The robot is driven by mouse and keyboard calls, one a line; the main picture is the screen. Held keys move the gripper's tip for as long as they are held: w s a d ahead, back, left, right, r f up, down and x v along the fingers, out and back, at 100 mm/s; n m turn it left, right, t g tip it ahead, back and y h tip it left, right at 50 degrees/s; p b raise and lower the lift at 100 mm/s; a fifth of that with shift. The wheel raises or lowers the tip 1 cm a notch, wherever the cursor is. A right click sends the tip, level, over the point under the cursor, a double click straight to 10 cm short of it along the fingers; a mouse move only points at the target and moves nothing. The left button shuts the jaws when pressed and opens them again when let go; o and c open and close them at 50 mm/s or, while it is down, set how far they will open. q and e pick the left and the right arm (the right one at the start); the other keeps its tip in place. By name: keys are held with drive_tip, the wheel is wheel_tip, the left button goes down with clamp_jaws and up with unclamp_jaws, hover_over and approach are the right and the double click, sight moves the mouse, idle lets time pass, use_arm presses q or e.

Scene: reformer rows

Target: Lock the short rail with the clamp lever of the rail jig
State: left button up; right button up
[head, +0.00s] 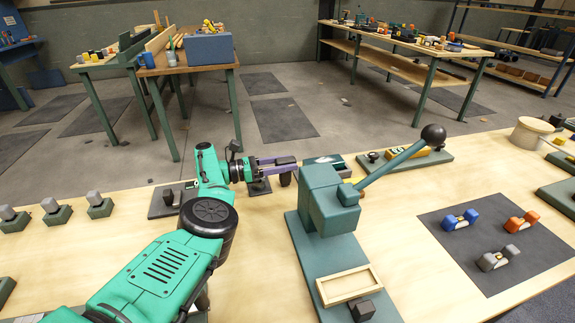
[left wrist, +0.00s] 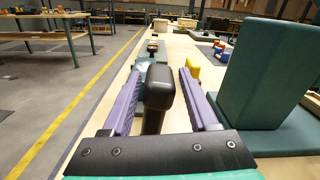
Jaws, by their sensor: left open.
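My left gripper (head: 280,163) reaches in from the left behind the big teal block, with its purple fingers apart. In the left wrist view, a black-tipped upright lever (left wrist: 160,88) stands between the open fingers (left wrist: 158,100), with a gap on either side. It looks like the clamp lever; its dark end also shows below the fingers in the head view (head: 286,179). A low dark base (head: 259,188) lies under the gripper. A metal-topped piece (head: 324,160) shows just beyond the fingertips, partly hidden; I cannot tell whether it is the short rail. My right gripper is out of view.
The teal block (head: 329,205) stands close right of the gripper, with a ball-ended lever (head: 395,163) slanting up right. A dark mat (head: 470,262) holds blue, orange and grey pieces. Several grey-topped blocks (head: 52,210) line the left. Bare wood lies between.

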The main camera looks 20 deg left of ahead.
use_arm(q)
drive_tip(key=shift+w+d, duration=0.3)
drive_tip(key=shift+d, duration=0.05)
clamp_jaws()
idle(1.2)
